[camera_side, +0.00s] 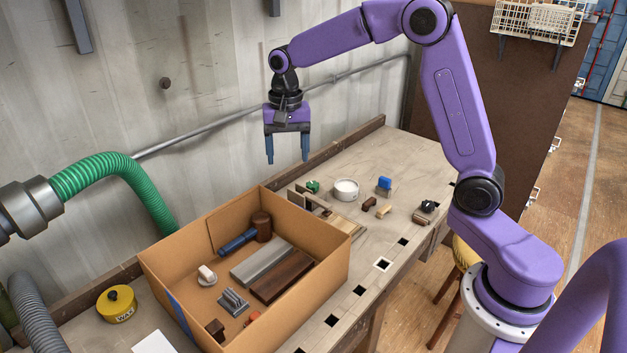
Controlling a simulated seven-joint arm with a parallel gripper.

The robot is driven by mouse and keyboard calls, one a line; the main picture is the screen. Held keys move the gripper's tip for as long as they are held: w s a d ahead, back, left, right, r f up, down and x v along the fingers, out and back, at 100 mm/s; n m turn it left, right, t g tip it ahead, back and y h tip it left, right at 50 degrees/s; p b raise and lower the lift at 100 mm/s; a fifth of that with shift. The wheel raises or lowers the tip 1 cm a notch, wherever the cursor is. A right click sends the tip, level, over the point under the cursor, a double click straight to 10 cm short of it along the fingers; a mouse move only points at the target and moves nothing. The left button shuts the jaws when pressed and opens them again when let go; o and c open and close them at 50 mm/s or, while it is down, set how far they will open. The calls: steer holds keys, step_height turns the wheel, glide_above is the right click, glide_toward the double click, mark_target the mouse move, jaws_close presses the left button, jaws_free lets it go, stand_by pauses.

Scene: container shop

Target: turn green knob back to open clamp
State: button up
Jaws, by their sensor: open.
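A small green knob (313,186) shows on the bench just behind the far right wall of the cardboard box. The clamp it belongs to is mostly too small to make out; a dark part and light wooden strips lie beside it, partly hidden by the box. My gripper (287,160) points down with its two blue fingers apart and nothing between them. It is in the air above the back of the bench, above and a little left of the green knob in the picture, not touching anything.
The cardboard box (312,282) holds several blocks and tools. A round white tub (345,190), a blue-topped block (384,185) and small brown blocks (369,204) stand right of the knob. A yellow tin (117,305) is at left. A green hose (115,172) arches at left.

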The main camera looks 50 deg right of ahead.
steer(key=w+d+f+m, duration=0.2)
steer(key=w+d+m, duration=0.4)
steer(key=w+d, duration=0.15)
steer(key=m, duration=0.6)
glide_above(314, 183)
step_height(314, 183, down, 3)
step_height(314, 183, down, 17)
steer(key=shift+f, duration=0.2)
steer(key=c, duration=1.1)
